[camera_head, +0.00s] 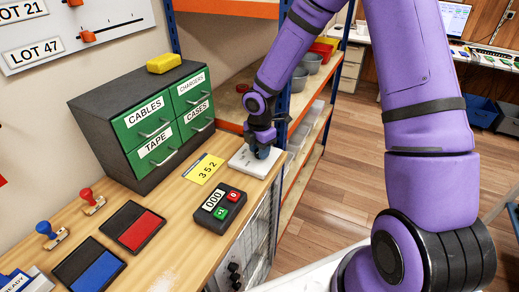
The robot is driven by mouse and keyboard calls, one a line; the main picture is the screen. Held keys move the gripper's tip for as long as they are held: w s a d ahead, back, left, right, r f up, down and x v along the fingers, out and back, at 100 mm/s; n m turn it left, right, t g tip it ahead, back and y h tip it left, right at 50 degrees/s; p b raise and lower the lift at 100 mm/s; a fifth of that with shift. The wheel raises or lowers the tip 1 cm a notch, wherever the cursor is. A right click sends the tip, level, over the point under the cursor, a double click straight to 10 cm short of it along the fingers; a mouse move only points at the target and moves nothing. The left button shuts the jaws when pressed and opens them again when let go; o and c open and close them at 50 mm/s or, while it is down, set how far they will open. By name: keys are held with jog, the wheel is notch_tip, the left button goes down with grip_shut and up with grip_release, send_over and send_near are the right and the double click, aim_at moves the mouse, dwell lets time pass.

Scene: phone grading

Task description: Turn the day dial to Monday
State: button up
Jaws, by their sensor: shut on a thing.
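My gripper (262,150) points down at the back right of the wooden counter. It is shut on a small blue-grey knob (263,153), which looks like the day dial. The knob sits on a white plate (240,158) lying flat near the counter's right edge. My gripper and wrist hide most of the knob. No day markings or pointer can be read on the plate, so the dial's setting cannot be told.
A green-drawer cabinet (90,112) stands left of the plate. A yellow card (204,169) reading 352 and a counter box (219,206) with red and green buttons lie nearer. Ink pads (128,219) and stamps lie at the left. A shelf rack (289,105) stands behind.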

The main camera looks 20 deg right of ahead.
jog(key=o, duration=0.9)
jog(key=shift+r, duration=0.1)
notch_tip(320, 180, up, 11)
jog(key=shift+f, duration=0.2)
jog(key=shift+r, duration=0.1)
